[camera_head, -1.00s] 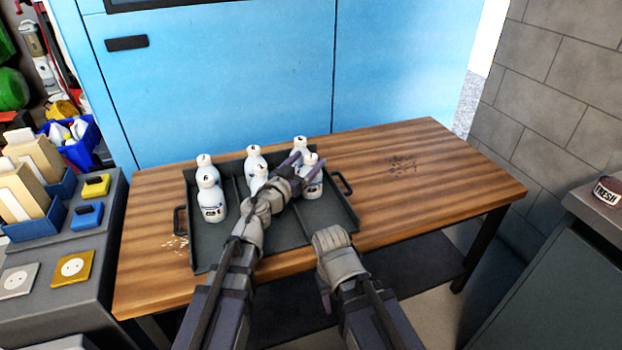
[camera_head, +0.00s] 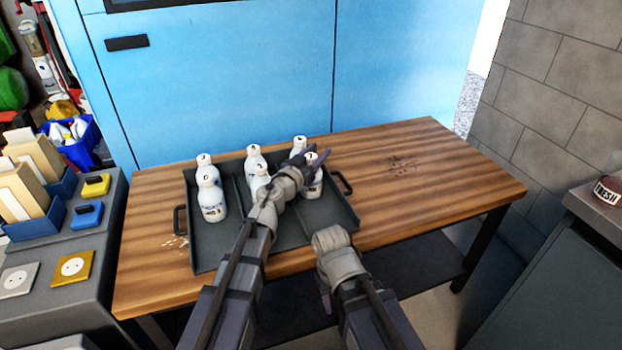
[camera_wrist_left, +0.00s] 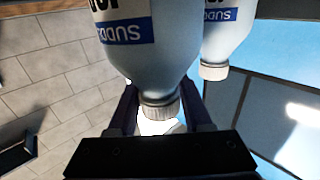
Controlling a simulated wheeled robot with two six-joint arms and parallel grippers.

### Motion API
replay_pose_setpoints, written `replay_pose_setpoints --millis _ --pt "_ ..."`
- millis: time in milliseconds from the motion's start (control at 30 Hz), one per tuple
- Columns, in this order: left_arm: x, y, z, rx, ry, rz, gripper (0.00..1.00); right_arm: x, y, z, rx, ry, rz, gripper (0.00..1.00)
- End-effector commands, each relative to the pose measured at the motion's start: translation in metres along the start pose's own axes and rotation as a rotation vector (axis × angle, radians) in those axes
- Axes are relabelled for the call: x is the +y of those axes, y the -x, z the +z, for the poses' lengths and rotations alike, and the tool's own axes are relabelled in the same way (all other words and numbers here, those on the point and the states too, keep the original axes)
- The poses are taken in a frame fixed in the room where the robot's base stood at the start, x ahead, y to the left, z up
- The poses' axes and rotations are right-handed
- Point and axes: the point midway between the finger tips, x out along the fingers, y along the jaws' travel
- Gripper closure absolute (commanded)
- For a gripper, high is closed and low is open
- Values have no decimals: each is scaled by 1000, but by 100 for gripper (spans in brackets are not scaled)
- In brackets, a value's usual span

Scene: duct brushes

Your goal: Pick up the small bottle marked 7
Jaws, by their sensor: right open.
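Several small white bottles with blue label bands stand upright in a dark tray (camera_head: 215,250) on the wooden table. Their top marks are tiny; I cannot make out a 7. My left gripper (camera_head: 311,158) is at the front bottle of the right column (camera_head: 314,185), its fingers apart on either side of the bottle's top. In the left wrist view this bottle (camera_wrist_left: 150,55) appears inverted, its cap and neck between the two fingers (camera_wrist_left: 162,108); a second bottle (camera_wrist_left: 228,35) is beside it. My right gripper (camera_head: 326,293) is low at the table's front edge, empty, fingers partly hidden.
Two bottles stand in the left column (camera_head: 212,205), and a middle column has a back bottle (camera_head: 255,158) and a front one (camera_head: 260,180) partly behind my left arm. Tray dividers separate the columns. A blue cabinet (camera_head: 230,80) stands behind.

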Motion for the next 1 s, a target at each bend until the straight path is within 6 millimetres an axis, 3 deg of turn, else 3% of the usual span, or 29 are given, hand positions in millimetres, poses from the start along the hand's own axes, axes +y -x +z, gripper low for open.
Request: replay_pose_setpoints --millis 67,400,1000 --pt "0 0 0 0 0 0 60 0 0 0 0 0 0 50" --pt "0 0 0 0 0 0 99 0 0 0 0 0 0 50" --pt "0 0 0 0 0 0 100 0 0 0 0 0 0 50"
